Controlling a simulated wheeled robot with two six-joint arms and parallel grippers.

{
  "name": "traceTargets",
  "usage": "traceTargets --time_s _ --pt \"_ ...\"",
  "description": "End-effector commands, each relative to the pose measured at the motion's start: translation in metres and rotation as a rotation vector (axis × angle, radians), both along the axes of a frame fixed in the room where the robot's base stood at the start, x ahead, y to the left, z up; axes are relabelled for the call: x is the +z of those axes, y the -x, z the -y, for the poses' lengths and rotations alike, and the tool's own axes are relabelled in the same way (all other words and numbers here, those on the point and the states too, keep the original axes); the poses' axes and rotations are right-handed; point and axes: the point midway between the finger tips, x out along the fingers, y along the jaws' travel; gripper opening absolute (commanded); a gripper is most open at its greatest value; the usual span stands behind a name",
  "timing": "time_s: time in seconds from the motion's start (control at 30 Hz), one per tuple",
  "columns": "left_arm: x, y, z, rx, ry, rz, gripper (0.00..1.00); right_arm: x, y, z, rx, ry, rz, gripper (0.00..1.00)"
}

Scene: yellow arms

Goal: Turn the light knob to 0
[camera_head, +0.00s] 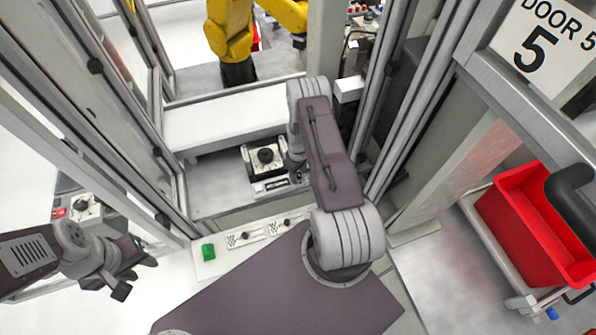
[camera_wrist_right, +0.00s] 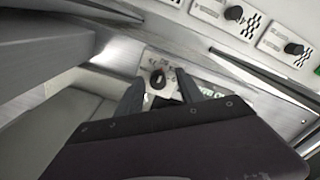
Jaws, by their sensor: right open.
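A round black knob (camera_head: 265,155) sits on a small white panel with a display strip below it, behind the metal frame; I take it as the light knob. The knob also shows in the right wrist view (camera_wrist_right: 157,80), between my fingers as seen from there. My right gripper (camera_head: 297,173) is just right of the panel in the head view, partly hidden by its own wrist. Its two fingers are apart in the right wrist view (camera_wrist_right: 160,90), with nothing held. The number the knob points at is too small to read. My left gripper (camera_head: 138,276) is open and empty at lower left.
A white strip panel in front carries two more black knobs (camera_head: 245,237) (camera_head: 287,222) and a green button (camera_head: 208,252). Metal frame posts (camera_head: 174,195) stand on both sides of the opening. A yellow robot arm (camera_head: 230,30) is behind. A red bin (camera_head: 530,225) is at right.

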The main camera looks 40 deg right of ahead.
Motion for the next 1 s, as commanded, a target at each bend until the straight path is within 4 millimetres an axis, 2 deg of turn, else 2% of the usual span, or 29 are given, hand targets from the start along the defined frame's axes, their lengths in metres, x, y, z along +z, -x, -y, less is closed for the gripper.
traceTargets --time_s 0.23,0.4,1.0 --pt "-0.0001 0.0 0.0 0.0 0.0 0.0 0.36 -0.0013 -0.0005 0.0003 0.0 0.001 0.001 0.44" --pt "-0.0001 0.0 0.0 0.0 0.0 0.0 0.36 -0.001 -0.0005 0.0004 0.0 0.001 0.001 0.0" --pt "-0.0012 0.0 0.0 0.0 0.0 0.0 0.36 0.0 -0.0018 0.0008 -0.013 0.002 0.005 0.0"
